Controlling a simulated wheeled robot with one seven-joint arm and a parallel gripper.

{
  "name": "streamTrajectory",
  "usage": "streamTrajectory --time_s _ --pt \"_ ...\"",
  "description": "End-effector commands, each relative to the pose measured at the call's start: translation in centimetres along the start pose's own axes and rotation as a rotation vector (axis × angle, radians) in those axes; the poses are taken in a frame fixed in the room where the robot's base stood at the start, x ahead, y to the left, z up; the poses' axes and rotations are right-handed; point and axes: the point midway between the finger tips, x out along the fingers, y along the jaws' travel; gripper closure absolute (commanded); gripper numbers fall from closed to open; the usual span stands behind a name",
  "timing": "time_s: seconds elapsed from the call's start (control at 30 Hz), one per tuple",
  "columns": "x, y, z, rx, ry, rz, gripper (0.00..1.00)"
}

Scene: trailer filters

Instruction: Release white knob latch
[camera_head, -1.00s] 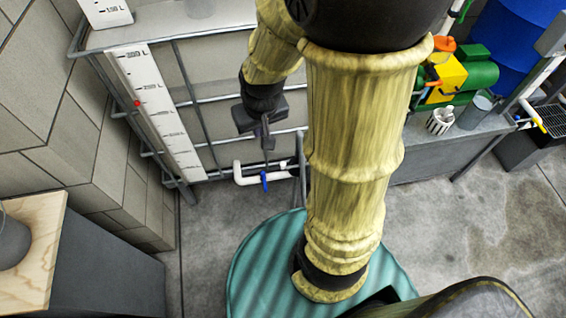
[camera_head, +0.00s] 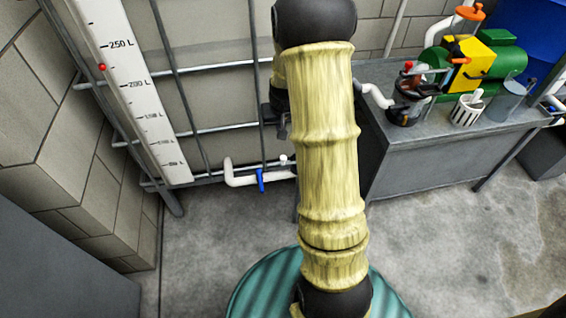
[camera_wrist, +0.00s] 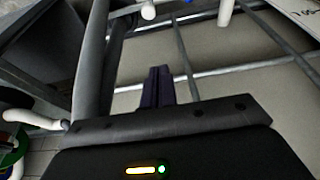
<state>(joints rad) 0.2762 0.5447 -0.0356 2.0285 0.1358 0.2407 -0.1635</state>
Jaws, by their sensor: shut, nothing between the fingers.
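A small white knob (camera_head: 283,159) sits at the foot of the caged tank in the head view, close beside my arm. A white knob (camera_wrist: 148,11) also shows at the top edge of the wrist view, beyond my fingertips. A white pipe (camera_head: 240,179) with a blue handle (camera_head: 260,180) is just left of the knob in the head view. My gripper (camera_wrist: 160,71) is shut and empty, with its dark fingers together and apart from the knob. In the head view my arm hides most of the gripper.
Metal cage bars (camera_head: 225,127) cross the tank front around the knob. A white level scale (camera_head: 137,90) stands at the left. A grey bench (camera_head: 420,150) at the right carries a green and yellow machine (camera_head: 470,60), a pitcher and cups. Open concrete floor lies in front.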

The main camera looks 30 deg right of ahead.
Motion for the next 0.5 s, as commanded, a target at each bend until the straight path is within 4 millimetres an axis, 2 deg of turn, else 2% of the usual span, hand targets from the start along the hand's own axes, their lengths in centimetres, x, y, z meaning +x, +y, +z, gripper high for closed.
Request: streamTrajectory --time_s 0.03,0.1,0.5 --pt "1.89 0.32 0.13 0.005 0.003 0.002 1.0" --pt "2.65 0.68 -0.02 0.01 0.005 0.005 1.0" --pt "2.71 0.81 -0.23 0.012 0.006 0.006 1.0"
